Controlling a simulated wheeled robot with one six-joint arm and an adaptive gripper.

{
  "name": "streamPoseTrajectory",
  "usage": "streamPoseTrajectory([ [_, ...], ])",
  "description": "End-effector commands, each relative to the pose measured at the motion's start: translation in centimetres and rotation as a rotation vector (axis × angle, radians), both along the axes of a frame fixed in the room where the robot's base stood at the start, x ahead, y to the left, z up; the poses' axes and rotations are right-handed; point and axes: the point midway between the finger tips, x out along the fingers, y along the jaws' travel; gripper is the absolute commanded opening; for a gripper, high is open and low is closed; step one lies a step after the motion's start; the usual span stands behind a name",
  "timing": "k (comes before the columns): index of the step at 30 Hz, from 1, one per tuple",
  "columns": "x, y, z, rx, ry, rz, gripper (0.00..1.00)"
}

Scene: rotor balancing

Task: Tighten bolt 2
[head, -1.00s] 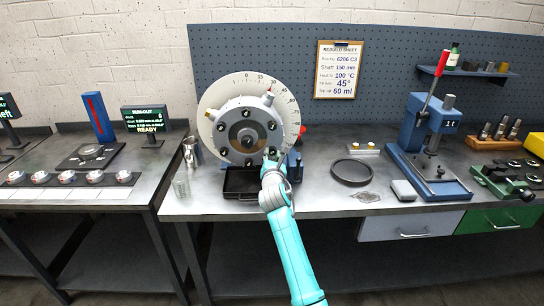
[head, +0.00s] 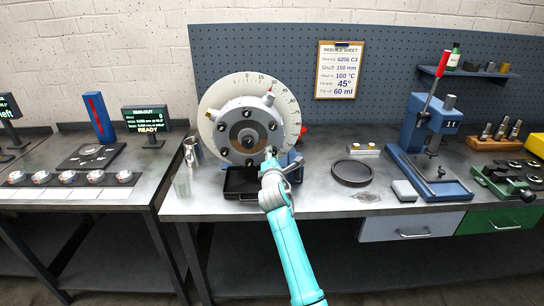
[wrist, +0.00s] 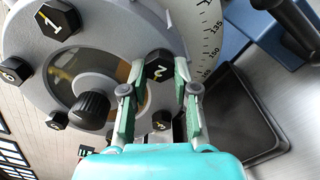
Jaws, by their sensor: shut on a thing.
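The grey rotor disc (head: 225,140) stands upright on the bench, with several black hex bolts around its face and a dark central knob (wrist: 92,108). Bolt 2 (wrist: 158,66), marked with a "2", sits on the rotor between my fingertips in the wrist view. My gripper (wrist: 160,72) is shut on it, one green-padded finger on each side. Bolt 1 (wrist: 60,20) is at the upper left and bolt 3 (wrist: 161,120) is just below bolt 2. In the head view my gripper (head: 270,155) is at the rotor's lower right, partly hiding that area.
A white graduated dial (head: 287,105) stands behind the rotor. A black tray (head: 241,181) lies below it. A black ring (head: 352,172) lies to the right, with a blue press (head: 418,125) beyond.

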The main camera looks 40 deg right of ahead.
Motion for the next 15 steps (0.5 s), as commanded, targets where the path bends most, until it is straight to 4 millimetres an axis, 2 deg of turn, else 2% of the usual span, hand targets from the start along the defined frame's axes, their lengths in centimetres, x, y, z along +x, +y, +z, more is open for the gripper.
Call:
streamPoseTrajectory([
  [15,0.01,0.03,0.13,0.405,-0.272,-0.001,0.00],
])
